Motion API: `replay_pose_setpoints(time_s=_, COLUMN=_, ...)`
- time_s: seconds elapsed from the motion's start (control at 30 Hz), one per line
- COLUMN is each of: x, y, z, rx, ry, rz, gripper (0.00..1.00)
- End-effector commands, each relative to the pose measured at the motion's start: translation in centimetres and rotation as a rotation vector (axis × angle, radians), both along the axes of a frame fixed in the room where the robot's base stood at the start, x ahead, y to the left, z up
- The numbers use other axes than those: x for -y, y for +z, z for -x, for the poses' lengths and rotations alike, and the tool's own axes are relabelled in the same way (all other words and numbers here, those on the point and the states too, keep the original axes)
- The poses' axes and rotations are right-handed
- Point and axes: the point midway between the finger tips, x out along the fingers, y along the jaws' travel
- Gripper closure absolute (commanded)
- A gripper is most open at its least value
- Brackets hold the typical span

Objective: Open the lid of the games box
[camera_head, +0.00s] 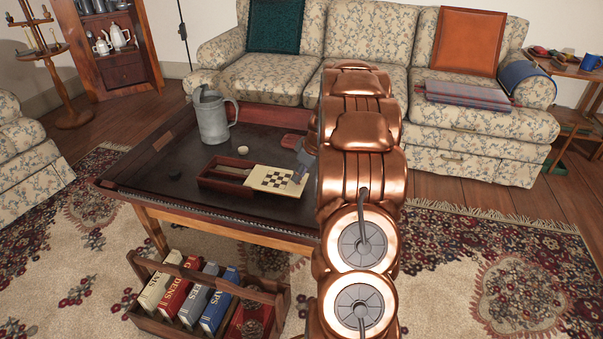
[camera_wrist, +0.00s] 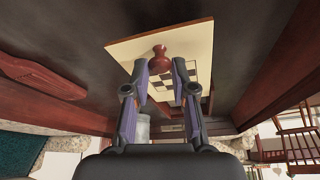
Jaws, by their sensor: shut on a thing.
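The games box (camera_head: 215,187) is a red-brown box on the dark coffee table. Its cream lid (camera_head: 262,177) with a checkerboard covers the right part and reaches past it, and the left part of the box stands open. In the wrist view the lid (camera_wrist: 125,51) shows with a red-brown knob (camera_wrist: 160,60). My gripper (camera_wrist: 161,66) is shut on the knob, one finger on each side. In the head view my arm hides most of the gripper and the area right of the lid.
A wooden carrier (camera_head: 185,318) with several books stands on the rug in front. A sofa (camera_head: 460,120) is behind the table.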

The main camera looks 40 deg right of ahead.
Motion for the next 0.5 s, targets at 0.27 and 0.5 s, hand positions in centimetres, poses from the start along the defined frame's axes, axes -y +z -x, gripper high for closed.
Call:
replay_pose_setpoints(time_s=0.27, x=0.01, y=-0.12, z=0.1, rx=-0.003, ry=0.0, rz=-0.002, gripper=0.59)
replay_pose_setpoints(time_s=0.5, x=0.07, y=-0.05, z=0.08, rx=-0.001, ry=-0.001, rz=-0.001, gripper=0.49)
